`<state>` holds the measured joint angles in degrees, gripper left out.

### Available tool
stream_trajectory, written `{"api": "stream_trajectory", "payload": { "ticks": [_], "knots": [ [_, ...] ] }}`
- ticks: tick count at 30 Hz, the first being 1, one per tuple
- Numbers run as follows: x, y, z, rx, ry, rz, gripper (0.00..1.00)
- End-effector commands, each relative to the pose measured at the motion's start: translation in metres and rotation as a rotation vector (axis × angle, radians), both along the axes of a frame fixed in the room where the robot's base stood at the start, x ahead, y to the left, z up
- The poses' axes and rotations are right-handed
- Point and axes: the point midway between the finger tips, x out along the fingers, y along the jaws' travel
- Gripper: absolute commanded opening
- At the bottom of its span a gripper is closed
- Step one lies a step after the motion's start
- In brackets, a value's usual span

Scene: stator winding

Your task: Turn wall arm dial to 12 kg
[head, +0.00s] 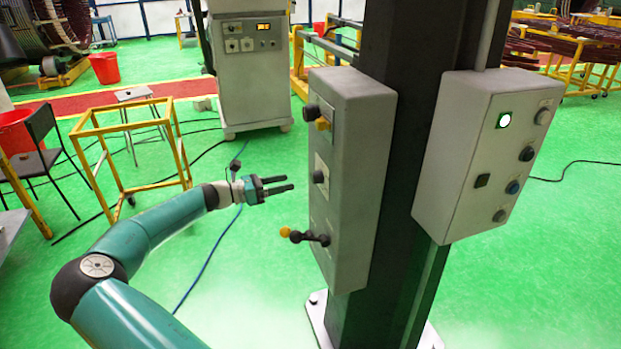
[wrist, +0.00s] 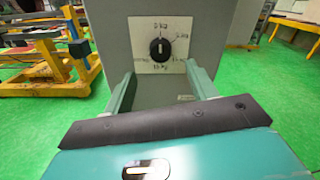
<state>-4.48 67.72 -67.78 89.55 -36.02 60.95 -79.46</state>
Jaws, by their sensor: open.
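The dial (wrist: 160,49) is a round black knob on a white plate with kg markings, ahead of my gripper in the wrist view. A pale mark stands roughly upright on the knob, but I cannot tell which end points to a value. In the head view its dark knob (head: 319,177) sits midway down the side of the grey control box (head: 362,180). My gripper (head: 290,183) is open and empty, pointing at the box, just left of the dial and apart from it. Its two fingers (wrist: 160,78) show below and either side of the dial.
The box hangs on a dark column (head: 405,190). A black knob with a yellow part (head: 322,124) is above the dial and a yellow-tipped lever (head: 287,232) below. A second grey box (head: 470,160) is on the right. A yellow frame (head: 130,150) stands left.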

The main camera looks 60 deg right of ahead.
Motion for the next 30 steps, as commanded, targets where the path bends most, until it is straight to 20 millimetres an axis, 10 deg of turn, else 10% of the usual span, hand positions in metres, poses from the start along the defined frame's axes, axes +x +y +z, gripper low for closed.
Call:
{"api": "stream_trajectory", "payload": {
  "ticks": [12,25,30],
  "knots": [
    [-0.055,-0.054,0.0,0.0,-0.001,-0.002,0.57],
    [-0.064,-0.064,-0.001,0.001,-0.002,0.001,0.57],
    [-0.064,-0.063,-0.001,0.001,-0.002,0.001,0.26]
  ]
}}
